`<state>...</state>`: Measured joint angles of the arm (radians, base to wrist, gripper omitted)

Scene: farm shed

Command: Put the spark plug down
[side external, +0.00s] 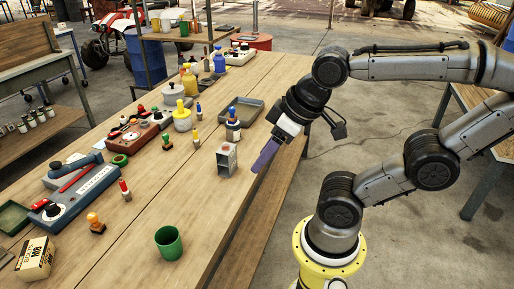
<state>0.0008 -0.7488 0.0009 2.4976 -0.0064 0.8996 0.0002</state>
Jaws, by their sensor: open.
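My gripper (262,162), with purple fingers, points down and left over the right edge of the wooden workbench (205,205). It is open, and I see nothing held in it. The fingers are seen nearly side-on, so the gap between them is hidden. A small grey metal box (227,162) stands on the bench just left of the fingertips. I cannot pick out the spark plug for certain. Small upright pieces stand on the bench, one with a red top (124,189) and one with a yellow top (196,140), too small to identify.
A green cup (168,242) is at the front. Tools and a grey-blue case (75,196) crowd the left side. Bare wood lies between the cup and the box.

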